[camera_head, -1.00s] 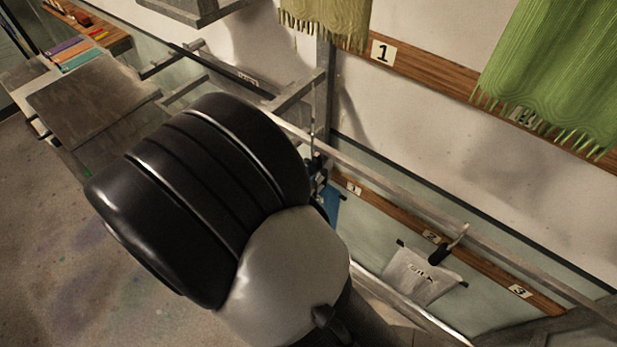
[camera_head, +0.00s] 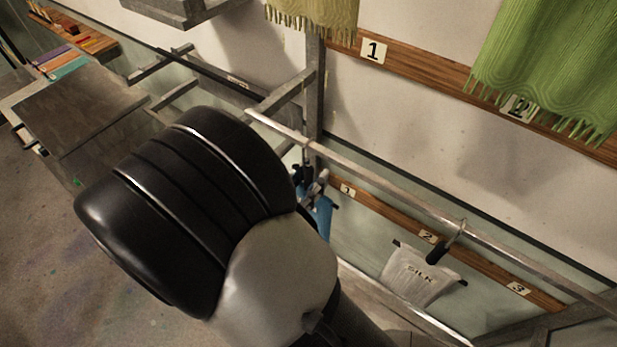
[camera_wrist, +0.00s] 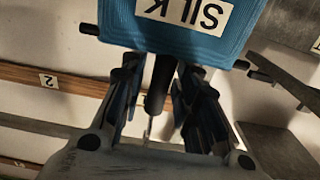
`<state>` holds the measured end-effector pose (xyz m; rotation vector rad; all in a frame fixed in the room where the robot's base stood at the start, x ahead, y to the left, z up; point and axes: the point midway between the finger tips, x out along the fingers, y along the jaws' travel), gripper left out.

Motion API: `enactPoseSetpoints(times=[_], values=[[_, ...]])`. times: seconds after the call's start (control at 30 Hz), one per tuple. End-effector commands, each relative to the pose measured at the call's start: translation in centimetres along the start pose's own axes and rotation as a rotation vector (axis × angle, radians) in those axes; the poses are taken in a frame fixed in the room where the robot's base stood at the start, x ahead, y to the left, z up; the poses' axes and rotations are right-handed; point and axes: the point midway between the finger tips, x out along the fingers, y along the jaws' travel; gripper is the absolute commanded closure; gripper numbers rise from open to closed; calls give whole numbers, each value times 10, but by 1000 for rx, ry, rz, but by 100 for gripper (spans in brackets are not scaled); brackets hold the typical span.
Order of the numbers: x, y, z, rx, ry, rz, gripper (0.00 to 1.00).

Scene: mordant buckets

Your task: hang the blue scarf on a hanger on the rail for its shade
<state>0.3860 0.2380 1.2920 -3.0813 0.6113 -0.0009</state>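The blue scarf (camera_head: 322,217) hangs on a hanger below the front rail (camera_head: 380,183), near the rail's left end. In the wrist view the scarf (camera_wrist: 190,30) fills the top, with an upside-down SILK label. The hanger's black grip (camera_wrist: 160,85) stands between the two fingers of my gripper (camera_wrist: 158,75), with gaps visible on both sides. My gripper (camera_head: 311,180) looks open around it. The thin metal hook stem (camera_wrist: 149,128) runs down toward my palm; its top is hidden there. Whether the hook rests on the rail, I cannot tell. My arm covers the middle of the head view.
A white SILK scarf (camera_head: 418,275) hangs on the rail by tag 2 (camera_head: 428,236). Tag 1 (camera_head: 347,190) is by the blue scarf, and tag 3 (camera_head: 518,288) has bare rail. Yellow (camera_head: 315,18) and green (camera_head: 550,75) cloths hang above. A table (camera_head: 75,105) stands left.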

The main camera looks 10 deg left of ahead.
Motion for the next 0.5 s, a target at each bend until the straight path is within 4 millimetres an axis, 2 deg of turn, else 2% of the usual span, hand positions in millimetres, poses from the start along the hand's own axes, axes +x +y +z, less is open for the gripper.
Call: enactPoseSetpoints(times=[0.37,0.5], values=[[-1,0,0,-1,-1,0,63],[-11,-1,0,0,-1,-2,63]])
